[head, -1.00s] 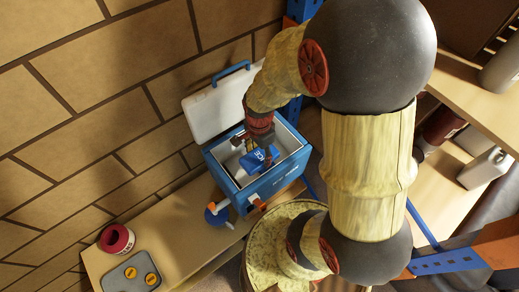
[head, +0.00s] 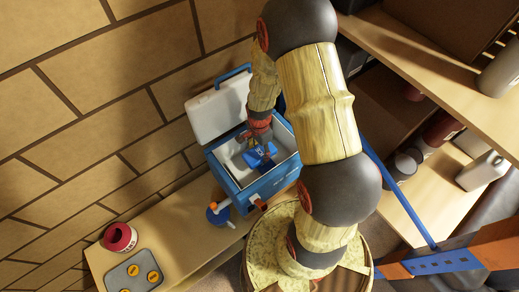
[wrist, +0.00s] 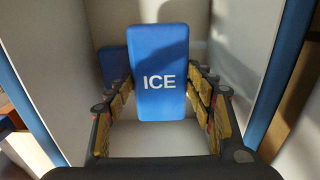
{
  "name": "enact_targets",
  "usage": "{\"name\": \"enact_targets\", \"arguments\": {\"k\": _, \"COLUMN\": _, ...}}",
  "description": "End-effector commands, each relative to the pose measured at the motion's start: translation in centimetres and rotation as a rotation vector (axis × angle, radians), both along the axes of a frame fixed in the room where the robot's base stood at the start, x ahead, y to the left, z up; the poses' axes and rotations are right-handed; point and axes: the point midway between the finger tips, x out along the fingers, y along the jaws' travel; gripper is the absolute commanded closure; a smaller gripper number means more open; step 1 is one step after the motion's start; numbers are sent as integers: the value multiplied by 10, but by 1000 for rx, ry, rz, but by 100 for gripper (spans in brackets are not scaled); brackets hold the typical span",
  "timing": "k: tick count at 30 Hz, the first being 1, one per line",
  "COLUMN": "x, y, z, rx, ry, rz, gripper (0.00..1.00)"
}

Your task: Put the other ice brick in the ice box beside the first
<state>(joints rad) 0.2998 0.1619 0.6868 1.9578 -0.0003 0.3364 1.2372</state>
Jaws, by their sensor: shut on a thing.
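The ice box (head: 268,188) is a blue chest with a white inside, and its white lid (head: 222,110) stands open against the wall. My gripper (head: 258,144) is down inside the box opening. It is shut on a blue ice brick (wrist: 160,98) marked ICE, which also shows in the head view (head: 262,158). The held brick is upright between the fingers in the wrist view. The first ice brick (wrist: 113,64), also blue, stands behind it and to the left, partly hidden by it. I cannot tell whether the held brick touches the floor of the box.
The box stands on a wooden bench (head: 165,228). A red tape roll (head: 119,238) and a grey tray (head: 134,272) with yellow discs are at its left end. A blue-and-orange object (head: 218,214) is at the box's front. Shelving with containers (head: 482,170) is on the right.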

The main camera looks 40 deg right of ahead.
Motion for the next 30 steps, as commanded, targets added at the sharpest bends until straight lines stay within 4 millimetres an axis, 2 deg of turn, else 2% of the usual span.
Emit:
{"name": "enact_targets", "arguments": {"k": 20, "x": 1, "y": 0, "z": -14, "rx": -1, "ry": -2, "rz": 0, "gripper": 82}}
{"name": "enact_targets", "arguments": {"k": 21, "x": 0, "y": 0, "z": -13, "rx": 0, "ry": -1, "rz": 0, "gripper": 44}}
{"name": "enact_targets", "arguments": {"k": 30, "x": 0, "y": 0, "z": -12, "rx": 0, "ry": -1, "rz": 0, "gripper": 28}}
